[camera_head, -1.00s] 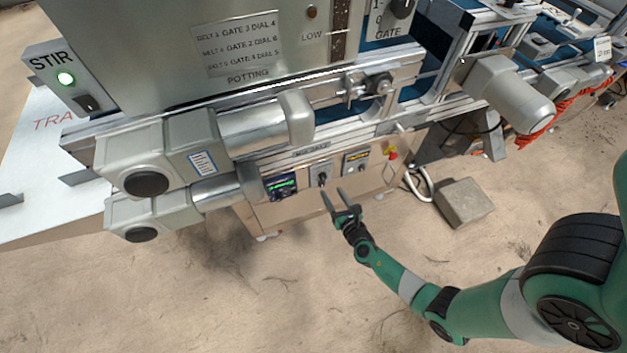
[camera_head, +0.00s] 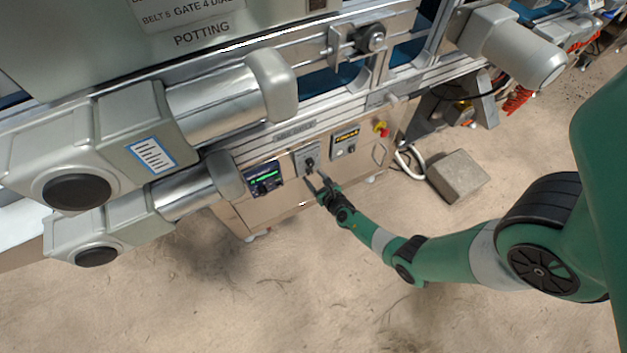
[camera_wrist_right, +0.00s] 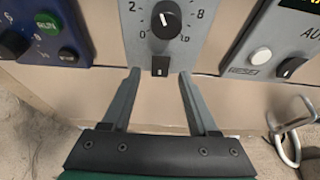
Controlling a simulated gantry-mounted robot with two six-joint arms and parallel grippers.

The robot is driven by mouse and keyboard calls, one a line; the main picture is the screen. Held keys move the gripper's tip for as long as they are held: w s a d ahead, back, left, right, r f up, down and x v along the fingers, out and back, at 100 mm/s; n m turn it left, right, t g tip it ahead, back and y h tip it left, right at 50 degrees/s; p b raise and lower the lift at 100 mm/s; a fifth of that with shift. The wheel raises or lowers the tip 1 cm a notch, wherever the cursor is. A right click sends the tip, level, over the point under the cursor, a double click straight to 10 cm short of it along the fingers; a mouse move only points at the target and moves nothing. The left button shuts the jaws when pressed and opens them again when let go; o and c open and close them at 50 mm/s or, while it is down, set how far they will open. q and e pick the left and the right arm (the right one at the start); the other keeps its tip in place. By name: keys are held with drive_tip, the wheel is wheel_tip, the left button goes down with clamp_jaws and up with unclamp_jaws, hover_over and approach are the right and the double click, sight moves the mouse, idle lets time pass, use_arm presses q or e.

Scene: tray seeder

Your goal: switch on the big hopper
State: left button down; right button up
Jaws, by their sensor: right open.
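The big grey hopper (camera_head: 80,45) marked POTTING fills the upper left of the head view. Below it, a machine cabinet (camera_head: 275,210) carries a grey dial panel (camera_head: 307,153). In the right wrist view this panel has a black dial (camera_wrist_right: 166,19) with a numbered scale and a small black switch (camera_wrist_right: 160,66) below it. My right gripper (camera_head: 318,180) is open and empty in front of that panel. In the wrist view its fingertips (camera_wrist_right: 160,75) stand either side of the switch's lower end; contact cannot be told. My left gripper is not in view.
Grey motors (camera_head: 135,135) jut out left of the arm. A blue display panel (camera_head: 263,179) and a panel with a yellow display (camera_head: 345,142) flank the dial panel. A red stop button (camera_head: 381,128) is further right. A grey block (camera_head: 458,176) lies on the open floor.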

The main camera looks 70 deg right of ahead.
drive_tip(key=shift+w+d+f, duration=0.15)
drive_tip(key=shift+w+d, duration=0.2)
drive_tip(key=shift+s+a, duration=0.1)
clamp_jaws()
